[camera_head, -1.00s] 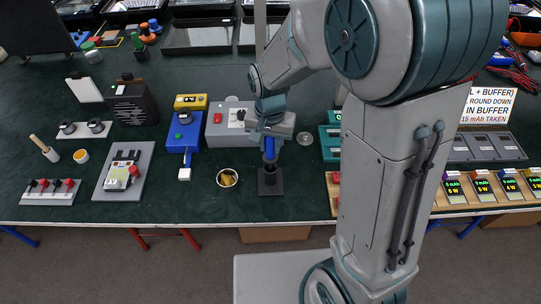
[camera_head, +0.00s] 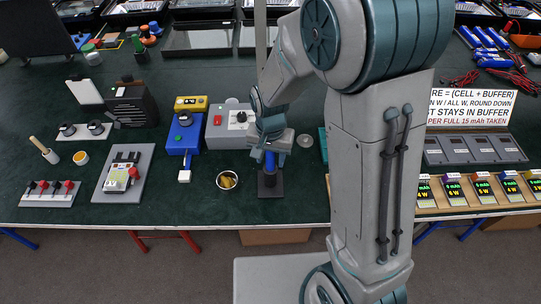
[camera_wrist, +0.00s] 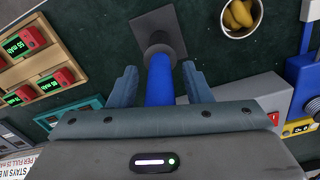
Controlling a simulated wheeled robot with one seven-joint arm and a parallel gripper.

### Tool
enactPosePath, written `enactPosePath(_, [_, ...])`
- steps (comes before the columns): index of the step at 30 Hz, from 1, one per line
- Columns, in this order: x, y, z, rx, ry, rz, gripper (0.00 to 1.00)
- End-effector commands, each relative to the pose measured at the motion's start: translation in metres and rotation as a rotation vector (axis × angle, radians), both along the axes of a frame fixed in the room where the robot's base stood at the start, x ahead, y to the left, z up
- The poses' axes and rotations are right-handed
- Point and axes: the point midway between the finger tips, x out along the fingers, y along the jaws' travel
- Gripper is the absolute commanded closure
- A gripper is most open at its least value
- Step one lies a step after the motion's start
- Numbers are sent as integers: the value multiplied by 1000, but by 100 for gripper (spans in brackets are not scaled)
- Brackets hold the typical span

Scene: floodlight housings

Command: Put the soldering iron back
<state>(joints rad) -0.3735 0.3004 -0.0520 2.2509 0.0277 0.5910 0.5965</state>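The soldering iron shows as a blue handle (camera_head: 270,160) standing upright in a dark stand with a square base (camera_head: 270,190), near the table's front edge. In the wrist view the blue handle (camera_wrist: 160,82) runs into the round collar of the stand (camera_wrist: 148,22); the tip is hidden inside. My gripper (camera_wrist: 160,82) has one finger on each side of the handle, with a gap visible on both sides, so it is open around the iron. In the head view my gripper (camera_head: 270,148) is just over the stand and covers the handle's upper part.
A small bowl with yellowish contents (camera_head: 227,180) is close left of the stand. A grey box with a red switch (camera_head: 230,127) and a blue device (camera_head: 184,137) are behind left. Wooden racks with lit meters (camera_head: 480,190) lie right. Green mat is bare in front of the stand.

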Motion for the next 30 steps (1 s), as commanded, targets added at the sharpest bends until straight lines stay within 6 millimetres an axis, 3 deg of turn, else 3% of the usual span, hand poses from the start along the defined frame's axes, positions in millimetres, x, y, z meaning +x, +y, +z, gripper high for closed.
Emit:
enactPosePath(7, [0, 0, 1, 0, 0, 0, 56])
enactPosePath(12, [1, 0, 13, 1, -3, 0, 56])
enactPosePath(24, [1, 0, 96, 2, -5, 0, 56])
enactPosePath(30, [1, 0, 120, 0, -2, 1, 56])
